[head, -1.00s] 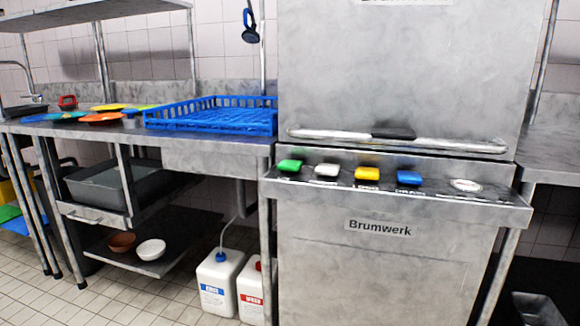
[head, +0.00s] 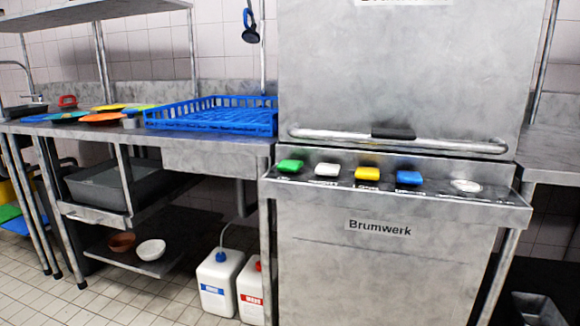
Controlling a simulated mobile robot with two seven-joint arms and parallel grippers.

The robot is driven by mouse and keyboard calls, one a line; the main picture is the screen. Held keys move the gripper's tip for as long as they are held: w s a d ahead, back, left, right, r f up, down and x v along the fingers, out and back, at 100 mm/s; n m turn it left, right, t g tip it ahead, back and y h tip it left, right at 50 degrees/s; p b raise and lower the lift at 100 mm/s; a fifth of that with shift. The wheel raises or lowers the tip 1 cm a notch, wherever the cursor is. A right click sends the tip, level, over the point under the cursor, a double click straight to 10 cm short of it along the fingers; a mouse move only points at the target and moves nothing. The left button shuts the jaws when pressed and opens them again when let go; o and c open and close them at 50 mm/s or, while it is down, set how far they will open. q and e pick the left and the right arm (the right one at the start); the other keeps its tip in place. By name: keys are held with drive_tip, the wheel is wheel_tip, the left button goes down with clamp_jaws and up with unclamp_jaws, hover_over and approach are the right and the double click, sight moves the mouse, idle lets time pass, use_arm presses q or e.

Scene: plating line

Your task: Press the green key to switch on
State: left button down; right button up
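The green key (head: 290,166) is the leftmost of a row of coloured keys on the sloped control ledge (head: 450,209) of the steel Brumwerk machine (head: 390,265). To its right are a white key (head: 327,169), a yellow key (head: 368,173) and a blue key (head: 409,177). A round pale dial or gauge (head: 466,185) sits at the right end. The small labels under the keys are too blurred to read. Neither of my grippers shows in the head view.
A long handle bar (head: 340,136) crosses the machine just above the keys. A blue rack (head: 210,116) and coloured plates (head: 103,118) lie on the counter at left. Two white canisters (head: 218,278) stand below. The space in front of the keys is clear.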

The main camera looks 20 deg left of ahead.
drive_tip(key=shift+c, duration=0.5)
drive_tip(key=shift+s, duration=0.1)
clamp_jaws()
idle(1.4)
